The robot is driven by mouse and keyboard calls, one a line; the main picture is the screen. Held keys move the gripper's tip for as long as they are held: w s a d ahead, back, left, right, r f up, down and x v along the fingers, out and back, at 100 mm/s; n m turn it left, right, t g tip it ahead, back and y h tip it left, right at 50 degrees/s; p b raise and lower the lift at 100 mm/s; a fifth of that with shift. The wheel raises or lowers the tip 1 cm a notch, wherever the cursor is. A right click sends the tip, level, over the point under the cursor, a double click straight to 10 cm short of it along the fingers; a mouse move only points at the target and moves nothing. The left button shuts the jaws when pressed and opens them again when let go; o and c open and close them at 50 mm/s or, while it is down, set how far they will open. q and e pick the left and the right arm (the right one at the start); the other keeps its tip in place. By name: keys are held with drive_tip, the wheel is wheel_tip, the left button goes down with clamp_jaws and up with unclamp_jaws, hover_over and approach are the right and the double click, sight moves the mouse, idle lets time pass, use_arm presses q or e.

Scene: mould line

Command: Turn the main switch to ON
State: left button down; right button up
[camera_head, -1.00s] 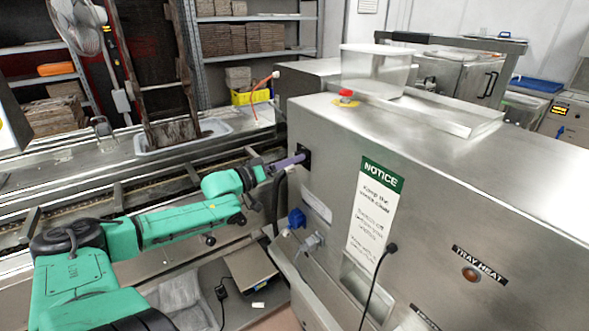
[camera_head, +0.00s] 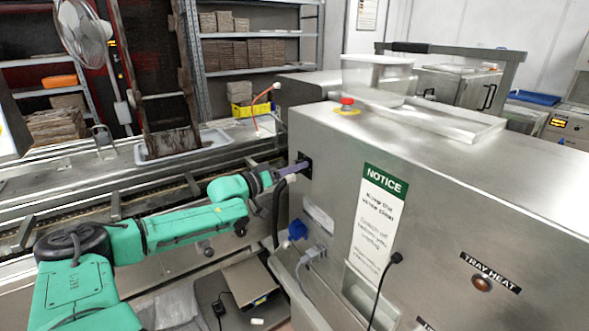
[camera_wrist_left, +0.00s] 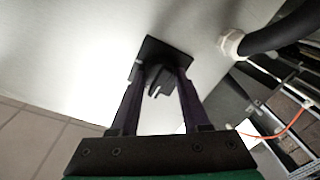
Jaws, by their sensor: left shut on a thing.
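The main switch (camera_wrist_left: 160,82) is a black rotary knob on a dark square plate, fixed to the steel machine side. In the left wrist view its knob sits between the two purple fingers of my left gripper (camera_wrist_left: 163,88), which is shut on it. A pale mark shows on the knob, but I cannot read the ON or OFF lettering. In the head view the switch plate (camera_head: 304,164) is partly hidden behind my left gripper (camera_head: 291,172), which reaches the machine's left face. My right gripper is not in view.
A black cable with a white gland (camera_wrist_left: 232,44) comes out beside the switch. Blue and grey plugs (camera_head: 297,229) sit lower on the machine. A red emergency button (camera_head: 347,102) is on top. A conveyor rail (camera_head: 150,197) runs behind my left arm.

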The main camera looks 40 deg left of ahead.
use_arm(q)
drive_tip(key=m+b, duration=0.1)
drive_tip(key=m, duration=0.5)
drive_tip(key=m+h+b, duration=0.1)
drive_tip(key=m, duration=0.5)
drive_tip(key=m+b, duration=0.1)
drive_tip(key=m, duration=0.5)
drive_tip(key=shift+d+f, duration=0.1)
drive_tip(key=shift+f, duration=0.15)
drive_tip(key=shift+m, duration=0.4)
drive_tip(key=shift+c, duration=1.9)
unclamp_jaws()
drive_tip(key=shift+r, duration=0.1)
drive_tip(key=shift+s, duration=0.1)
